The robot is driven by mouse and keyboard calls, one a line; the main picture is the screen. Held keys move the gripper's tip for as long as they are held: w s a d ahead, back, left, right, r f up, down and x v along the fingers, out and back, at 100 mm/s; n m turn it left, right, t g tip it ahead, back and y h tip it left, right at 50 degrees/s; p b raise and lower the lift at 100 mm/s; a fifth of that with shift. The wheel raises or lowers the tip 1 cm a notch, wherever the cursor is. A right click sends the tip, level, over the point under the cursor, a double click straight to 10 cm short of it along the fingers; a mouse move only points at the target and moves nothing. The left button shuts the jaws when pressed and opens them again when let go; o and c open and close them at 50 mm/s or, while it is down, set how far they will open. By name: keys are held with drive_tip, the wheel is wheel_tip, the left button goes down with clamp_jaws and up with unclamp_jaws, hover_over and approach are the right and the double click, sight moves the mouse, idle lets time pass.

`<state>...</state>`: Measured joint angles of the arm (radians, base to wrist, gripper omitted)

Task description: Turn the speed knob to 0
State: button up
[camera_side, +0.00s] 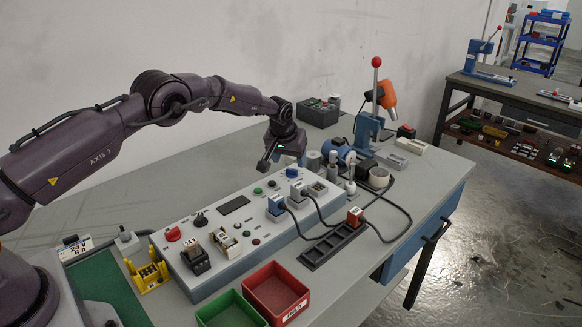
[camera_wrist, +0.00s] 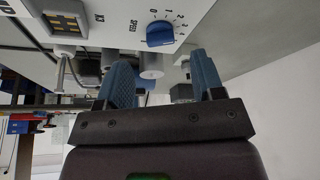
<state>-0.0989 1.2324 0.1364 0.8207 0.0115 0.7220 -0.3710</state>
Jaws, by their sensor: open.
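The speed knob is blue and sits on the sloped grey control panel (camera_side: 215,247), at its far end in the side view (camera_side: 292,172). In the wrist view the knob (camera_wrist: 160,34) is near the top, beside the word SPEED and an arc of numbers. I cannot tell which number its pointer marks. My gripper (camera_side: 282,161) is open and empty, above and close to the knob in the side view. In the wrist view its two blue-grey fingers (camera_wrist: 163,78) are spread apart, with the knob beyond their tips and not between them.
Blue and grey plugs (camera_side: 276,205) with black cables stand on the panel near the knob. A black slotted rack (camera_side: 318,255), a red bin (camera_side: 270,285) and a green bin (camera_side: 228,310) lie in front. A blue press (camera_side: 368,125) with a red-balled lever stands behind to the right.

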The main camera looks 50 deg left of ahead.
sight(292, 170)
drive_tip(key=shift+x, duration=2.25)
drive_tip(key=c, duration=0.9)
